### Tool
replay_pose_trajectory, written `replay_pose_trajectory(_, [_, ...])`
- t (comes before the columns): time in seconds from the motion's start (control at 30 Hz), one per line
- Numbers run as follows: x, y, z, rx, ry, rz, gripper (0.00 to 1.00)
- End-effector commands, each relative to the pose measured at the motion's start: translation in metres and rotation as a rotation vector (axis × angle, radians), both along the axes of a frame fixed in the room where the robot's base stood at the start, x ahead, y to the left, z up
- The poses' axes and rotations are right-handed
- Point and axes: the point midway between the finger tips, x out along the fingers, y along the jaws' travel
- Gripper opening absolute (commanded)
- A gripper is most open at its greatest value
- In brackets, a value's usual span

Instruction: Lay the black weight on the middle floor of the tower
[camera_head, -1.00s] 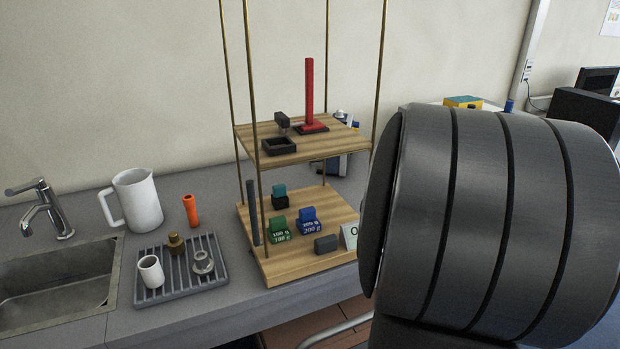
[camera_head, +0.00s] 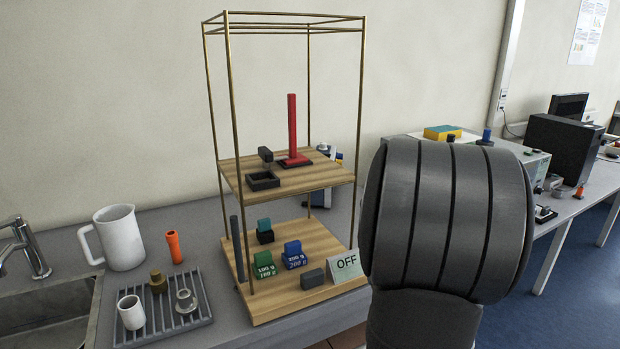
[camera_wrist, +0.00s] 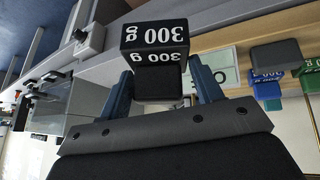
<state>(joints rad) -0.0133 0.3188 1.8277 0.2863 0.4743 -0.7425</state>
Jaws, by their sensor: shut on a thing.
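The black weight (camera_wrist: 155,40), marked 300 g, is in the wrist view. My gripper (camera_wrist: 160,85) is shut on its narrower part, with one blue-grey finger on each side. In the head view my dark arm hides both gripper and weight. The tower (camera_head: 229,100) has brass rods and wooden floors. Its middle floor (camera_head: 325,177) bears a black square tray (camera_head: 263,181), a small dark block (camera_head: 265,154) and a red post (camera_head: 292,125) on a dark base. The floor's front right part looks bare.
The lower floor (camera_head: 268,306) holds a green weight (camera_head: 264,264), a blue weight (camera_head: 294,256), a teal-and-black piece (camera_head: 265,232), a grey block (camera_head: 312,278) and an OFF sign (camera_head: 346,266). A drying rack (camera_head: 204,318) and white jug (camera_head: 120,240) stand left.

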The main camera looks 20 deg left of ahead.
Motion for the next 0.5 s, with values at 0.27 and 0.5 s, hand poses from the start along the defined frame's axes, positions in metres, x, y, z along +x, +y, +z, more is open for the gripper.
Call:
replay_pose_trajectory(0.27, [0.030, -0.024, -0.027, 0.002, -0.008, -0.207, 0.28])
replay_pose_trajectory(0.5, [0.057, -0.008, 0.027, 0.008, -0.024, -0.278, 0.28])
